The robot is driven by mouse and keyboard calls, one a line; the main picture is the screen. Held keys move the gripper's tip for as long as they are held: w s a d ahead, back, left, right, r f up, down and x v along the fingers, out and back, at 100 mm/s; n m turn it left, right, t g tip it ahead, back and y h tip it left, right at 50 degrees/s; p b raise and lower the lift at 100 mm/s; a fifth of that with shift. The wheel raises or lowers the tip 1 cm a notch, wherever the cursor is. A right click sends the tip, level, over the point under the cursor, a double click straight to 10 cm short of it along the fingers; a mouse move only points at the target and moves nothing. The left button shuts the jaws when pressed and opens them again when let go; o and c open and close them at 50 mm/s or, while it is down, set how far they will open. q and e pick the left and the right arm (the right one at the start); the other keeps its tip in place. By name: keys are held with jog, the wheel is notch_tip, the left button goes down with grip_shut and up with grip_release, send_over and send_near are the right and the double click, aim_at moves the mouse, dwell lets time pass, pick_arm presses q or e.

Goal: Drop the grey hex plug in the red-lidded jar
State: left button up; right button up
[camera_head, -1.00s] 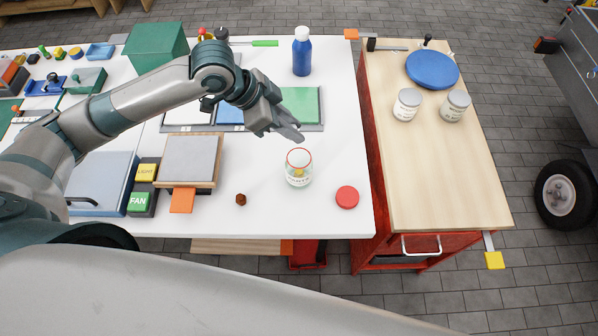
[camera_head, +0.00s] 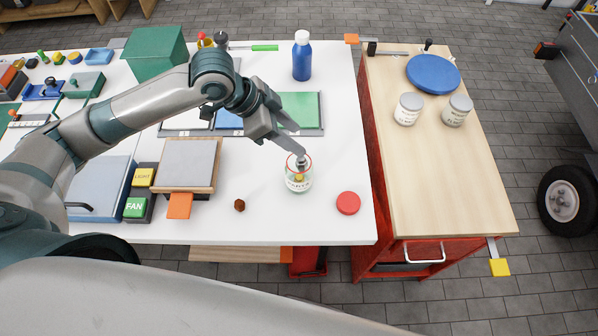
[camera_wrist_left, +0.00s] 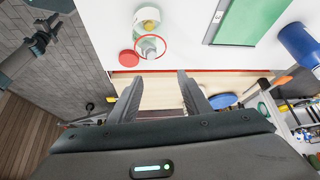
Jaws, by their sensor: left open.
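The glass jar (camera_head: 298,184) stands open on the white bench top, with a red ring at its mouth and a yellow thing inside. Its red lid (camera_head: 348,203) lies flat to its right; the wrist view shows the lid (camera_wrist_left: 129,58) beside the jar (camera_wrist_left: 165,46). A grey piece, apparently the hex plug (camera_head: 301,162), shows within the jar's mouth, also in the wrist view (camera_wrist_left: 148,47). I cannot tell whether it is falling or resting. My left gripper (camera_head: 298,153) is over the jar, its fingers (camera_wrist_left: 160,90) apart with nothing between them.
A small brown piece (camera_head: 239,205) lies left of the jar. A blue bottle (camera_head: 302,58) stands behind, near a green panel (camera_head: 299,109). The wooden side bench (camera_head: 430,170) at right holds two white jars and a blue disc (camera_head: 433,72).

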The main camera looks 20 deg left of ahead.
pick_arm(q)
jog(key=shift+a+r, duration=0.1)
jog(key=shift+r, duration=0.05)
jog(key=shift+s+a+r, duration=0.15)
jog(key=shift+a+r, duration=0.15)
jog(key=shift+r, duration=0.25)
jog(key=b+v, duration=0.2)
jog(key=v, duration=1.3)
jog(key=shift+a+r, duration=0.2)
jog(key=shift+r, duration=0.15)
jog(key=shift+s, duration=0.15)
jog(key=shift+s+f, duration=0.1)
